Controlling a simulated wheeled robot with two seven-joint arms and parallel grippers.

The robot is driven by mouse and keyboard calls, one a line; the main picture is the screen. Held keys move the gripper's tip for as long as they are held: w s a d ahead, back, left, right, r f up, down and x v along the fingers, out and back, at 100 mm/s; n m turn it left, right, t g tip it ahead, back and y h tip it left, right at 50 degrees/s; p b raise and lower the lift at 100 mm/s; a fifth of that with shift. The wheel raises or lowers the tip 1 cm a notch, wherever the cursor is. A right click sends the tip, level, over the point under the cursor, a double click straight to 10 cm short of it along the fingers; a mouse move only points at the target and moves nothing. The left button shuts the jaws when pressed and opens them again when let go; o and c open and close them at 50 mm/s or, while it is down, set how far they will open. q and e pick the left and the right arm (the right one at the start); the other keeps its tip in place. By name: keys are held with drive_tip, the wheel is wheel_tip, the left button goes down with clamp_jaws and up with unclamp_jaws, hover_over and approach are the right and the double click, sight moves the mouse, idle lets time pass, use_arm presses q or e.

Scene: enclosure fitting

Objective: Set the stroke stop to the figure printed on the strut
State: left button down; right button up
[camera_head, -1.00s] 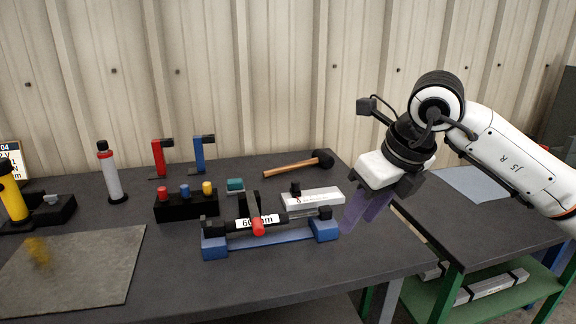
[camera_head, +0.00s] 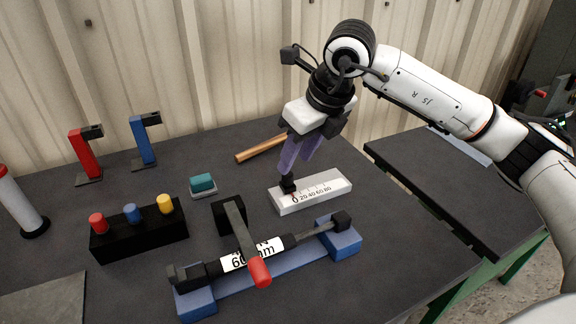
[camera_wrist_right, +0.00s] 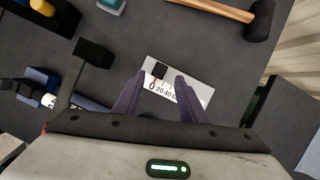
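The stroke stop is a pale block (camera_head: 325,190) with a printed scale running 0, 20, 40, 60, 80. Its black slider (camera_head: 288,184) stands at the 0 end; in the right wrist view the slider (camera_wrist_right: 159,71) also shows by the 0. The black strut (camera_head: 302,237) lies in a blue cradle (camera_head: 272,272); its white label (camera_head: 236,262) reads 60 and mm, partly covered by a red-tipped lever (camera_head: 259,271). My right gripper (camera_head: 291,172) is open, its purple fingers just above the slider. In the wrist view the slider shows between the fingertips; contact cannot be told. My left gripper is out of view.
A black holder (camera_head: 140,238) with red, blue and yellow knobs and a teal-topped block (camera_head: 203,184) stand left of the stop. A hammer handle (camera_head: 260,149) lies behind it. Red (camera_head: 84,155) and blue (camera_head: 143,140) stands are further back. The table's right edge is clear.

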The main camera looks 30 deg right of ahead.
sight(290, 175)
drive_tip(key=shift+x, duration=2.75)
clamp_jaws()
